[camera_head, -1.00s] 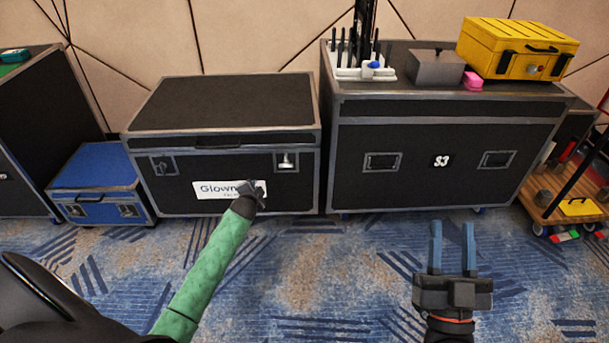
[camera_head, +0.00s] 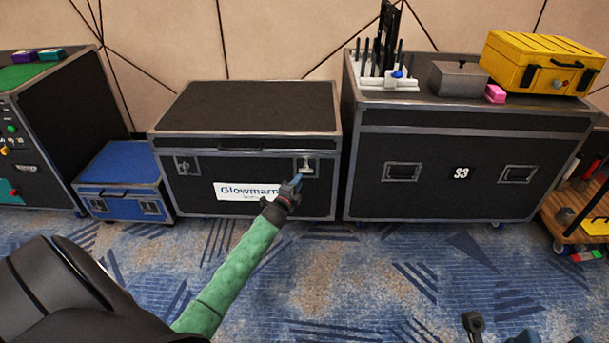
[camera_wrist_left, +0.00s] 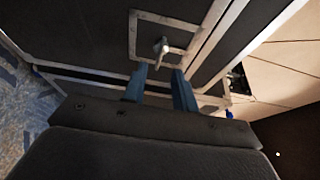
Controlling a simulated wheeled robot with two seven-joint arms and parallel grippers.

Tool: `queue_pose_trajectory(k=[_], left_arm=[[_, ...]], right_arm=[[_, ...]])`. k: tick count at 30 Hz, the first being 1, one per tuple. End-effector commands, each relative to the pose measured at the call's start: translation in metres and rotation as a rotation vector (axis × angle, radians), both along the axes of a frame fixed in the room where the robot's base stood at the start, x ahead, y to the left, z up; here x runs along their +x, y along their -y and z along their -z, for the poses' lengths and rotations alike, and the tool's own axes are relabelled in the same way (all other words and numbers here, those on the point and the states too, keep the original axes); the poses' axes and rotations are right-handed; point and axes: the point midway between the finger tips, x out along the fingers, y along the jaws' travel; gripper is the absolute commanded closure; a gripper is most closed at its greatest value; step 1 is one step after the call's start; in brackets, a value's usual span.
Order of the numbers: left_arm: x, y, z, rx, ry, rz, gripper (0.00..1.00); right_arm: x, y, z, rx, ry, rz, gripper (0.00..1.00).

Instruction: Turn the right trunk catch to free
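The dark trunk (camera_head: 260,104) with pale metal edges and a "Glowmann" label stands against the wall. Its right catch (camera_head: 306,165) is a square metal plate with a pale lever, high on the trunk's front. My left gripper (camera_head: 293,183) is just below and left of this catch in the head view. In the left wrist view the catch lever (camera_wrist_left: 162,46) stands just beyond my left gripper's two blue fingers (camera_wrist_left: 159,78), which are apart with nothing seen between them. Only dark and bluish parts, possibly my right gripper, show at the bottom right edge of the head view.
The trunk's left catch (camera_head: 187,166) is at the other end of its front. A blue case (camera_head: 118,168) stands to the left. A taller black case (camera_head: 455,150) marked S3 stands close on the right. Patterned carpet in front is clear.

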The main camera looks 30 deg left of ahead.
Motion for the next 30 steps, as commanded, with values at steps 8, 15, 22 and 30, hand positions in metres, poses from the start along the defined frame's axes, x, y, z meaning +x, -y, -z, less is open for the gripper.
queue_pose_trajectory(k=[8,15,22,30], left_arm=[[0.038,-0.006,0.0,-0.001,0.0,-0.001,0.72],[0.058,-0.009,0.001,-0.002,-0.001,-0.001,0.72],[0.061,-0.01,0.0,-0.001,-0.001,-0.001,0.72],[0.061,-0.01,0.0,-0.001,-0.001,-0.001,0.97]], right_arm=[[0.001,-0.002,0.005,0.008,0.002,-0.016,0.64],[0.001,-0.003,0.006,0.014,0.002,-0.026,0.64],[0.001,-0.004,0.005,0.014,0.002,-0.029,0.64],[0.001,-0.003,0.005,0.014,0.002,-0.028,0.64]])
